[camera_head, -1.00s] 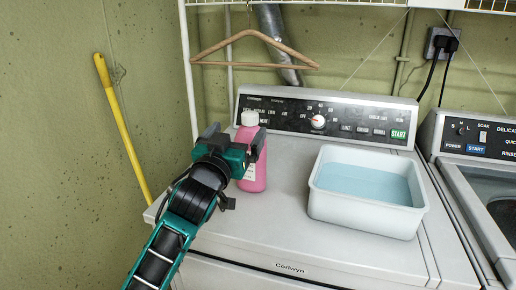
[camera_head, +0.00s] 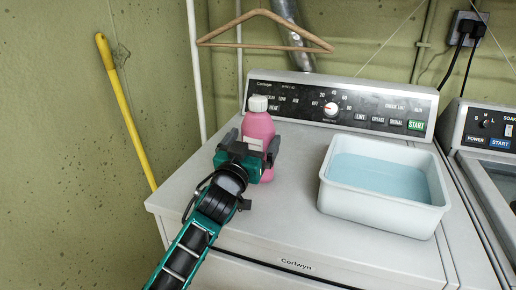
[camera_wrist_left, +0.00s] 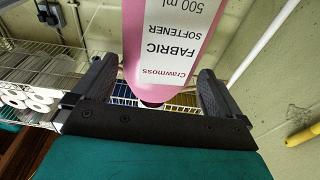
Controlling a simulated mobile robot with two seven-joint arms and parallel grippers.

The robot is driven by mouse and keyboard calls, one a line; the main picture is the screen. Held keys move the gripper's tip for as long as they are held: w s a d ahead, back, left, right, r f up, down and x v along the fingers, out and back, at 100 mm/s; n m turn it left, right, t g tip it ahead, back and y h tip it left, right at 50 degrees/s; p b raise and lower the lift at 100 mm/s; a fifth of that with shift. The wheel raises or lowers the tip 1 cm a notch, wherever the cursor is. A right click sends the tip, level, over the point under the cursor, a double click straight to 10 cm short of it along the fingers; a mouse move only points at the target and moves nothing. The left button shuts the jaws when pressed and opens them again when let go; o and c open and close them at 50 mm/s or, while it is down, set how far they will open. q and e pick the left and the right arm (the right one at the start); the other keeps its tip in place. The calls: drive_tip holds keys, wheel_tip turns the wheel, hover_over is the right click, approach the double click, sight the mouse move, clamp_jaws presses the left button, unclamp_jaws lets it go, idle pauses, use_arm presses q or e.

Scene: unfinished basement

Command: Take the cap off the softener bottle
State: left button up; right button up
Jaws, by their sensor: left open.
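The pink softener bottle (camera_head: 258,127) stands upright on the left of the white washing machine's top, with its white cap (camera_head: 258,103) on. My left gripper (camera_head: 252,144) is in front of the bottle, below the cap, and hides part of the bottle's lower body. Its fingers are open. In the left wrist view the picture is inverted: the bottle (camera_wrist_left: 170,75), with its white fabric softener label, shows between the two open fingers (camera_wrist_left: 157,88). I cannot tell whether they touch it. The cap cannot be made out there. My right gripper is not in view.
A white basin (camera_head: 335,190) of bluish water stands right of the bottle on the machine (camera_head: 290,235). The control panel (camera_head: 380,110) rises behind. A wooden hanger (camera_head: 265,45) hangs above. A yellow pole (camera_head: 125,110) leans on the left wall. Another appliance (camera_head: 490,140) stands at right.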

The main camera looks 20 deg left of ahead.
use_arm(q)
drive_tip(key=w, duration=0.3)
drive_tip(key=w+r, duration=0.1)
drive_tip(key=w, duration=0.1)
drive_tip(key=shift+w+d, duration=0.1)
drive_tip(key=shift+w, duration=0.05)
drive_tip(key=c, duration=1)
drive_tip(key=shift+r, duration=0.1)
wheel_tip(320, 180, up, 20)
drive_tip(key=shift+f+p, duration=0.1)
drive_tip(key=shift+p, duration=1.15)
